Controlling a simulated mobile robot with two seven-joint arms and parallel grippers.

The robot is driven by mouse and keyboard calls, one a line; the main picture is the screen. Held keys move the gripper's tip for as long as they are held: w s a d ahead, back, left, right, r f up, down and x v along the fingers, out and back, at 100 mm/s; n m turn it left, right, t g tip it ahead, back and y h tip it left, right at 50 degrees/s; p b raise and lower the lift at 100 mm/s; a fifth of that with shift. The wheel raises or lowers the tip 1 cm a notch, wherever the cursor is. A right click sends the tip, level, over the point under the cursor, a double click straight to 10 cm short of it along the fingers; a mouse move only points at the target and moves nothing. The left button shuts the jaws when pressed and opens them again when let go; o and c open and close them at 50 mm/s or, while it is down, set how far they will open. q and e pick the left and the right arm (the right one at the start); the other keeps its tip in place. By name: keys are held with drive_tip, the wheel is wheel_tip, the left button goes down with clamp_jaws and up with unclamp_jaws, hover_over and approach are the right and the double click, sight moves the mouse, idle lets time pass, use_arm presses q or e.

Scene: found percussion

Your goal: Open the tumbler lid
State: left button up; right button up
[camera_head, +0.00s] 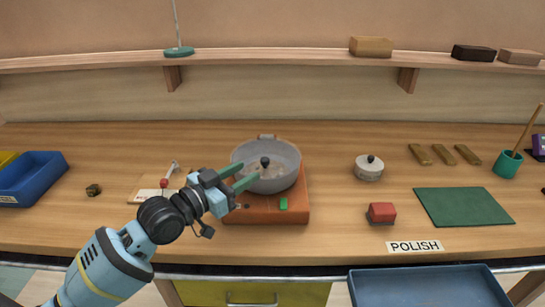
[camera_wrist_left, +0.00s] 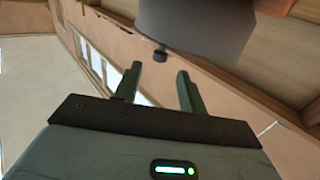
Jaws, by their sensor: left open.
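The tumbler (camera_head: 291,178) is a grey round drum on an orange base (camera_head: 290,213) with a green button, at the middle of the bench. Its lid (camera_head: 275,174) shows as a grey round top with a dark knob (camera_head: 265,161), which stands up at its middle. My left gripper (camera_head: 249,174) is open and empty, its green fingers pointing at the tumbler from the left, near the knob. In the left wrist view a grey round body (camera_wrist_left: 195,28) with a small dark knob (camera_wrist_left: 160,55) lies beyond the open fingers (camera_wrist_left: 157,82). My right gripper is out of view.
A small pale lidded pot (camera_head: 368,172), a red block (camera_head: 382,213) and a green mat (camera_head: 464,207) lie to the right. A blue bin (camera_head: 37,181) stands at the left. A shelf (camera_head: 270,57) runs above the back. The bench between the tumbler and the pale pot is clear.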

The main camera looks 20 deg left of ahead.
sight(265, 158)
use_arm(q)
drive_tip(key=shift+x, duration=3.8)
clamp_jaws()
